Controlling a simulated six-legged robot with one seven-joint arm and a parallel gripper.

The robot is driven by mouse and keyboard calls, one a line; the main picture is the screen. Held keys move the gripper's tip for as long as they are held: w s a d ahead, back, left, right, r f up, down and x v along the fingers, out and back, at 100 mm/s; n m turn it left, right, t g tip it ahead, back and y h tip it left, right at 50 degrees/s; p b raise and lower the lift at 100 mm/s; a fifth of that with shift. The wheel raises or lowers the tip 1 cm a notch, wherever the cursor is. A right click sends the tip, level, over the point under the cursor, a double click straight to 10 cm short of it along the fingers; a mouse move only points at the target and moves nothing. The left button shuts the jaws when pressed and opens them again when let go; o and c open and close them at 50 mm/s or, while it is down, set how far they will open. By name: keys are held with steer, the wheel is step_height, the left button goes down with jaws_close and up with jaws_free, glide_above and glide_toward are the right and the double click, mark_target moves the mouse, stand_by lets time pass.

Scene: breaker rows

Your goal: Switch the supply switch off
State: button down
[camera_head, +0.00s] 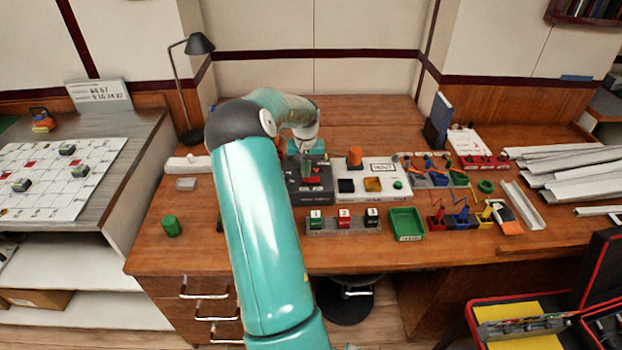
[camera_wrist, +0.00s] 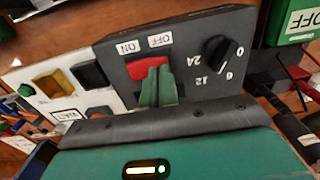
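The supply switch is a red rocker (camera_wrist: 148,69) on a dark grey unit (camera_wrist: 195,50) in the wrist view, with OFF and ON labels along one side. The same unit (camera_head: 312,197) stands on the desk in the head view. My gripper (camera_wrist: 158,78) has its green fingers close together, over part of the red rocker. Nothing shows held between them. In the head view my gripper (camera_head: 307,164) is above the unit, partly hidden by my arm. Whether the fingertips touch the rocker, and which way it is tipped, I cannot tell.
A black knob (camera_wrist: 219,54) marked 0, 6, 12 and 24 is beside the rocker. A white unit (camera_wrist: 63,86) with black, yellow and green parts adjoins. A labelled block row (camera_head: 343,224) and green tray (camera_head: 406,223) stand in front. Bare desk lies left, around a green cylinder (camera_head: 171,226).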

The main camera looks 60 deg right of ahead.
steer(key=shift+f, duration=0.35)
steer(key=shift+r, duration=3.55)
steer(key=w+a+r+n+t, duration=0.15)
steer(key=w+a+r, duration=0.3)
steer(key=a, duration=0.65)
steer(key=w+a+r+n+t, duration=0.1)
steer(key=w+a+r+n, duration=0.15)
steer(key=a+r, duration=0.55)
steer(key=w+a+r+n+t, duration=0.1)
steer(key=w+a+r, duration=0.25)
steer(key=a, duration=0.95)
steer(key=s+a+n+t, duration=0.1)
steer(key=s+a+n, duration=0.2)
steer(key=a, duration=1)
steer(key=s+a+r+n+t, duration=0.1)
steer(key=s+a+n, duration=0.3)
steer(key=s+a, duration=0.4)
steer(key=a, duration=0.4)
steer(key=shift+a+n, duration=0.3)
steer(key=shift+a, duration=0.1)
